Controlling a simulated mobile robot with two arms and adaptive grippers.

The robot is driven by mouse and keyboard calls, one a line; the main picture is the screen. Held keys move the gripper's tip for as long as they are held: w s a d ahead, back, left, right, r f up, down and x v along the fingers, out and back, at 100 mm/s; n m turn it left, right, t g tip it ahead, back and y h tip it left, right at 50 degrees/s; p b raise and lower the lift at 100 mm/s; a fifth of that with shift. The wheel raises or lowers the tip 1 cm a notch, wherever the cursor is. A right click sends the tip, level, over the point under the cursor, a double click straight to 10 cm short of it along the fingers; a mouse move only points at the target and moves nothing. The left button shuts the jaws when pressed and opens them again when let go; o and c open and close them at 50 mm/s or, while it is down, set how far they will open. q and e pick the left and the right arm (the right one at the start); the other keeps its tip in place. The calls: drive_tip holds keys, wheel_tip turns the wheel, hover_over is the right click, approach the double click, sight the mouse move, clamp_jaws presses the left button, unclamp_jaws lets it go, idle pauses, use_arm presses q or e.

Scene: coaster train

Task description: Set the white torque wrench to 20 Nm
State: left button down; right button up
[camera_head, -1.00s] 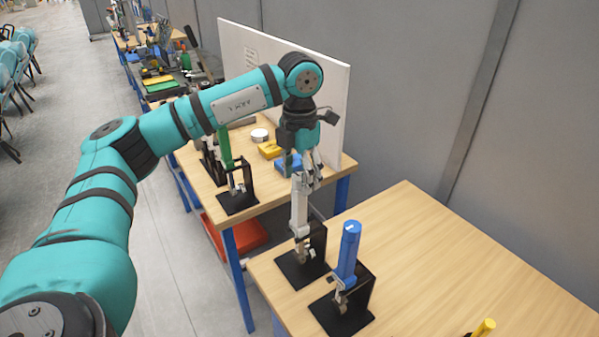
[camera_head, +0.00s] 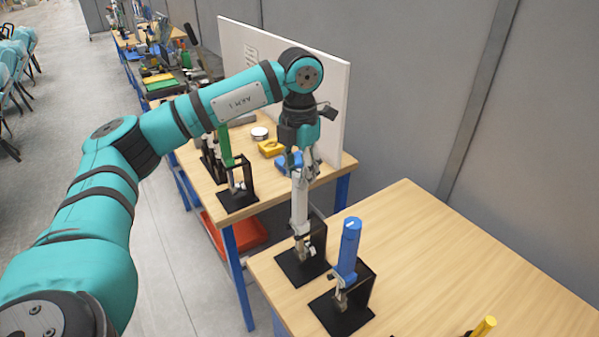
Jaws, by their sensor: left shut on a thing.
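The white torque wrench (camera_head: 300,208) stands upright in a black stand (camera_head: 292,267) at the left corner of the near wooden table. My left gripper (camera_head: 303,170) comes down from above and is shut on the top end of the white wrench. The fingers partly cover that end, and the wrench's scale is too small to read. A blue torque wrench (camera_head: 347,250) stands upright in its own black stand just to the right, apart from the gripper. My right gripper is not in view.
The near table (camera_head: 450,250) is mostly bare to the right, with a yellow-handled tool (camera_head: 485,326) at its front edge. A farther table holds a green wrench (camera_head: 224,146) in a stand and a yellow item (camera_head: 270,148). A white board (camera_head: 270,55) stands behind it.

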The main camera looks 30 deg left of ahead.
use_arm(q)
drive_tip(key=n+b, duration=0.1)
drive_tip(key=n, duration=0.2)
drive_tip(key=n+b, duration=0.1)
drive_tip(key=n, duration=0.6)
drive_tip(key=shift+n, duration=0.3)
drive_tip(key=shift+n+b, duration=0.4)
drive_tip(key=shift+n, duration=1.7)
drive_tip(key=c, duration=1)
unclamp_jaws()
drive_tip(key=shift+o, duration=0.2)
drive_tip(key=shift+r, duration=0.1)
